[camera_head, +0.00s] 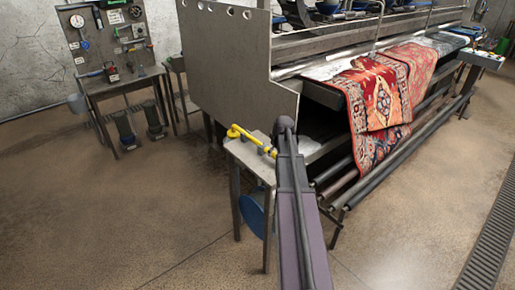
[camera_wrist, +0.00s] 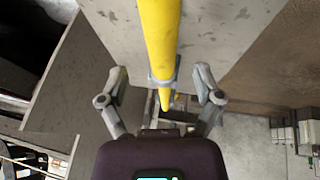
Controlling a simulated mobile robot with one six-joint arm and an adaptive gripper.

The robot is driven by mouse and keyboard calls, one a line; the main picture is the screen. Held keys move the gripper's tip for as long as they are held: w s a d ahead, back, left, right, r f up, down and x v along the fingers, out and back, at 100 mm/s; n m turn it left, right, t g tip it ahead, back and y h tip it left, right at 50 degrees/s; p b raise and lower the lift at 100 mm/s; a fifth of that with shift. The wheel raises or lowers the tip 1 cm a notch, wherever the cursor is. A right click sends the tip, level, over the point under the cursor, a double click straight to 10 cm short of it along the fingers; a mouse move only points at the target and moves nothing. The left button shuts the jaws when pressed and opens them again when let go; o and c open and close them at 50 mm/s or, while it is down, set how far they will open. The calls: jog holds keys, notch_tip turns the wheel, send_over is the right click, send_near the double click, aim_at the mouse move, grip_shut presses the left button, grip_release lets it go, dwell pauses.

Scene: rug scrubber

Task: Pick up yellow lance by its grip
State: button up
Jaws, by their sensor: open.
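The yellow lance (camera_head: 248,137) lies at the edge of a small metal side table (camera_head: 256,166) in the head view, with a hooked left end. Its right part is hidden behind my arm. In the wrist view the yellow lance (camera_wrist: 159,35) runs down from the top edge and ends in a narrow tip between my fingers. A grey band or bracket crosses it near that tip. My gripper (camera_wrist: 160,76) is open, with one finger on each side of the lance and a visible gap to both. I cannot tell which part of the lance is its grip.
The big rug-washing machine (camera_head: 238,60) stands right behind the side table, with patterned rugs (camera_head: 385,95) hanging over its rollers. A blue round object (camera_head: 252,212) sits under the side table. A tool bench (camera_head: 120,85) stands at the back left. The floor in front is clear.

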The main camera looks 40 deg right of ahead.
aim_at(274, 153)
dwell(0.3)
jog(key=shift+b+x, duration=2.35)
jog(key=shift+x, duration=0.25)
jog(key=shift+w+a, duration=0.1)
jog(key=shift+a, duration=0.05)
grip_shut()
